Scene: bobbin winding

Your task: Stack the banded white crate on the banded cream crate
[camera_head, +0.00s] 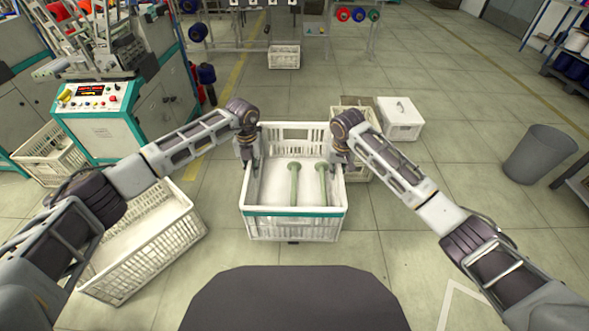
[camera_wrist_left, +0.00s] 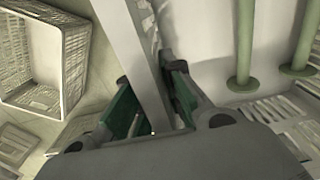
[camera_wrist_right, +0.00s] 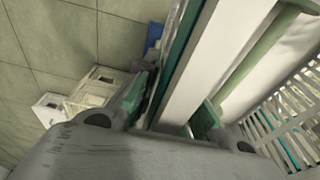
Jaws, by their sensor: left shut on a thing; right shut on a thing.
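The white crate (camera_head: 292,225) with a teal band hangs in front of me, held by both grippers and apparently above the floor. Two pale green spindle-like pieces (camera_head: 294,185) are inside it. My left gripper (camera_head: 250,163) is shut on its left wall, which also shows between the fingers in the left wrist view (camera_wrist_left: 150,85). My right gripper (camera_head: 338,160) is shut on its right wall, seen in the right wrist view (camera_wrist_right: 190,85). A cream crate (camera_head: 352,112) stands behind on the right, partly hidden by my right arm. I cannot make out a band on it.
A large pale crate (camera_head: 150,245) stands tilted in view at the left. A white lidded box (camera_head: 400,118) is beside the cream crate. A control machine (camera_head: 110,115) and another crate (camera_head: 50,152) are at the far left. A grey bin (camera_head: 540,153) stands right.

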